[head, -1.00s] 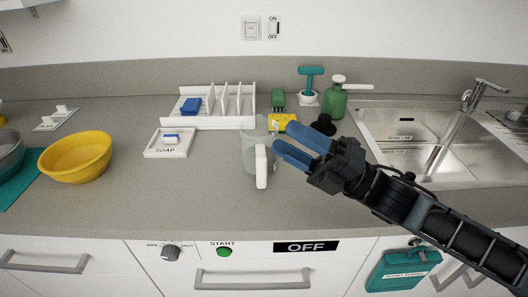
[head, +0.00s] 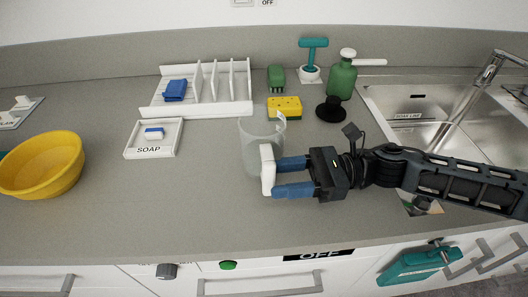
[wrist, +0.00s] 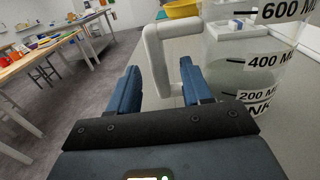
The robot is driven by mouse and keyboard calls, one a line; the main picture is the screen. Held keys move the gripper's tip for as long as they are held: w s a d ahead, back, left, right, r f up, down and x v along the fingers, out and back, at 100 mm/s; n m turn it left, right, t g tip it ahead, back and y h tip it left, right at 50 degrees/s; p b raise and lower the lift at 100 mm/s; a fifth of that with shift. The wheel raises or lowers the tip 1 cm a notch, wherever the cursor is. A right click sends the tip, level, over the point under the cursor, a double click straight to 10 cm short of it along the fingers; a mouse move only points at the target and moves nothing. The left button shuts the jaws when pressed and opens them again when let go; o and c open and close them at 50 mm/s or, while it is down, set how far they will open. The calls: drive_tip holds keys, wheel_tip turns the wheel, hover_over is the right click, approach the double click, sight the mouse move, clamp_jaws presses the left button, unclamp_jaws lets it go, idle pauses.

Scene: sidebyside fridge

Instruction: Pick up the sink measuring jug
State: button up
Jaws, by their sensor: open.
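The measuring jug (head: 257,150) is clear with a white handle (head: 267,170) and stands upright on the grey counter. In the wrist view the jug (wrist: 255,65) shows black volume marks on its right side, and its white handle (wrist: 160,60) faces my gripper. My gripper (head: 280,177) is open, with its blue fingers on either side of the handle in the head view. In the wrist view the handle lies ahead between the fingers (wrist: 162,88), close to the right one. Whether a finger touches it I cannot tell.
A yellow sponge (head: 284,108), a black plunger-like item (head: 331,110) and a green bottle (head: 341,78) stand behind. A soap tray (head: 154,138), a white rack (head: 205,107) and a yellow bowl (head: 42,165) are to the left. The sink (head: 420,110) is right. Counter in front is clear.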

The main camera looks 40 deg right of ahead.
drive_tip(key=p+x, duration=0.1)
drive_tip(key=x, duration=0.4)
drive_tip(key=shift+c, duration=0.2)
clamp_jaws()
idle(0.4)
